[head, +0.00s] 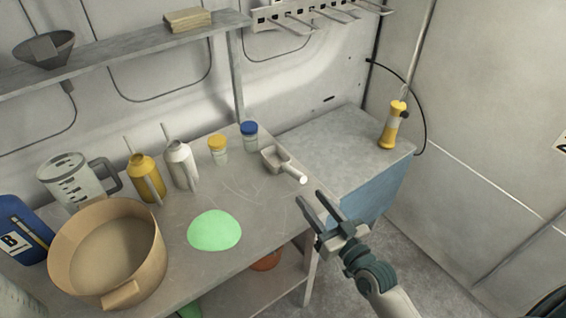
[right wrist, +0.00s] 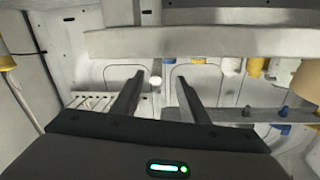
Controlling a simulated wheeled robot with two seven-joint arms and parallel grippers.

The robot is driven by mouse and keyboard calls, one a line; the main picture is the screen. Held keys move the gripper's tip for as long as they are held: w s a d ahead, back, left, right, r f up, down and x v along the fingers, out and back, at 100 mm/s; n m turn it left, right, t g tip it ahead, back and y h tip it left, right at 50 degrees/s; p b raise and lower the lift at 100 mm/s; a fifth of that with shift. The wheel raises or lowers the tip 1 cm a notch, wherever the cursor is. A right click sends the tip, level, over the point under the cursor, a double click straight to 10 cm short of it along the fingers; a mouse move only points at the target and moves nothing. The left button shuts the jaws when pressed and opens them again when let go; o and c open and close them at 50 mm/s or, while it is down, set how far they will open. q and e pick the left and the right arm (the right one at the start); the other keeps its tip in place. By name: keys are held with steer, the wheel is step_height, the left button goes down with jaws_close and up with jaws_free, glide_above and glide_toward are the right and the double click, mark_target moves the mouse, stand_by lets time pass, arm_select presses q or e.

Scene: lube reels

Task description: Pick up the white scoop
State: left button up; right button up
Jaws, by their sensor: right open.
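The white scoop (head: 277,160) lies near the right edge of the workbench. Its pale, round handle end points toward the front right, over the edge. My right gripper (head: 310,196) is open and empty, its fingertips just in front of and to the right of the handle end, apart from it in the head view. In the right wrist view, which looks upside down, a small white round end, apparently the scoop's handle (right wrist: 156,80), shows between the two open fingers (right wrist: 158,92). The scoop's bowl cannot be made out there. My left gripper is not in view.
Behind the scoop stand a blue-lidded jar (head: 249,136) and a yellow-lidded jar (head: 218,149). Bottles, a jug (head: 75,178) and a tan pan (head: 60,245) stand farther left. A green patch (head: 214,231) lies on the bench (head: 265,212).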

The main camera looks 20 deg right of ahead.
mark_target(293, 174)
steer(key=p+x, duration=0.1)
steer(key=x, duration=0.4)
steer(key=shift+w+a+r, duration=0.1)
steer(key=shift+w, duration=0.2)
steer(key=shift+w+a+p, duration=0.1)
steer(key=shift+w+p, duration=0.2)
steer(key=shift+w, duration=0.1)
steer(key=shift+w+p, duration=0.4)
steer(key=shift+w, duration=0.1)
steer(key=p+x, duration=0.1)
steer(key=x, duration=0.2)
steer(key=shift+w+p, duration=0.3)
steer(key=shift+w, duration=0.3)
